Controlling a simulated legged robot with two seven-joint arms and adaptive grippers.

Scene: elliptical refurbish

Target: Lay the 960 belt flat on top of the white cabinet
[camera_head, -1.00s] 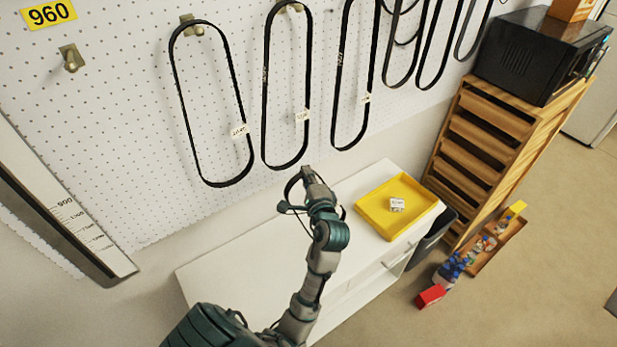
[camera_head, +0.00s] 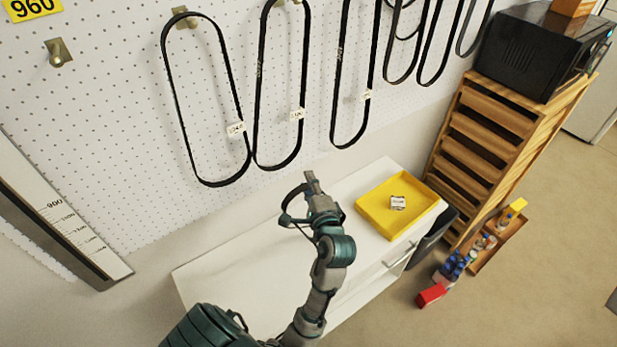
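The white cabinet (camera_head: 240,278) stands below the pegboard, with a bare top left of a yellow tray (camera_head: 368,206). My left arm reaches over it, and my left gripper (camera_head: 303,196) is above its back edge. A thin dark curved piece shows at the gripper's left side. I cannot tell whether it is a finger or part of a belt, nor whether the gripper is open or shut. The 960 sign (camera_head: 32,8) is at the top left, and the hook (camera_head: 58,52) below it is empty. I cannot identify the 960 belt. My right gripper is out of view.
Several black belts hang on the pegboard (camera_head: 110,130), the nearest being a long loop (camera_head: 180,110) with a white tag. The yellow tray holds a small white labelled item (camera_head: 398,202). A wooden rack (camera_head: 480,150) with a black microwave (camera_head: 525,50) stands at the right.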

